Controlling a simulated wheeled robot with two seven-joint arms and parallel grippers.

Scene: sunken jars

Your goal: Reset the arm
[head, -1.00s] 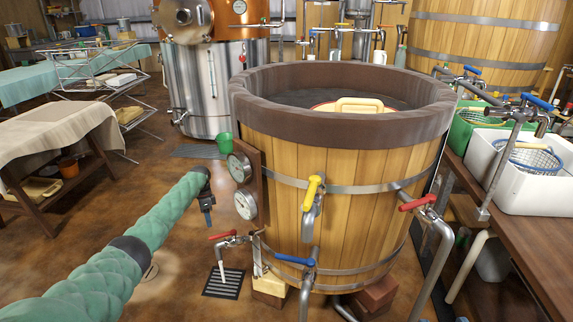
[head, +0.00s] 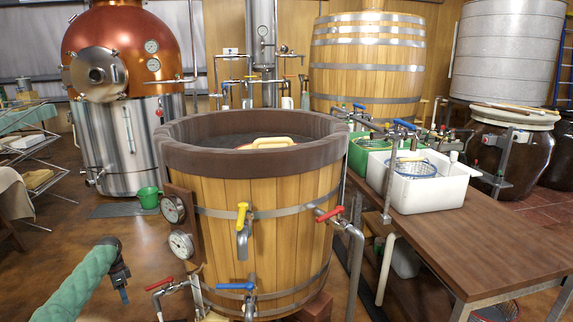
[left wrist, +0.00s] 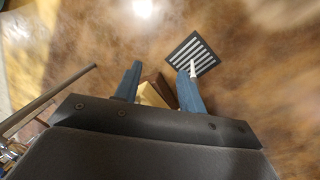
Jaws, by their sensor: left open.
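My left arm comes in from the lower left of the head view in a green padded sleeve. My left gripper (head: 123,283) hangs at its end, pointing down over the brown floor, to the left of the wooden vat. In the left wrist view the two blue fingers of this gripper (left wrist: 156,88) stand well apart with nothing held between them. Below them are the floor, a striped drain grate (left wrist: 193,55) and a pale block (left wrist: 152,97). My right gripper is in neither view.
The wooden vat (head: 265,215) with taps and gauges fills the middle. A bench (head: 470,235) on the right bears a white tub (head: 440,190) and a green tub (head: 362,160). A copper still (head: 150,45) stands behind, with a green bucket (head: 148,197) on the floor.

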